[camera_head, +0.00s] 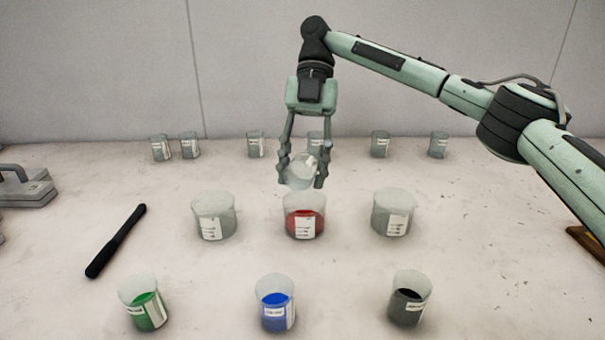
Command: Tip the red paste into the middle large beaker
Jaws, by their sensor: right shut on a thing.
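My right gripper (304,181) points down and is shut on a small clear beaker (301,170) with a white label. That beaker is tilted and hangs just above the middle large beaker (316,223); no red shows in it. The middle large beaker stands upright on the table and has red paste (294,216) in its lower part, partly behind its label. My left gripper is not in view.
Large clear beakers stand left (213,215) and right (393,211) of the middle one. In front are small beakers of green (147,310), blue (273,308) and black (407,305) paste. Several small beakers line the back. A black stick (116,241) lies left.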

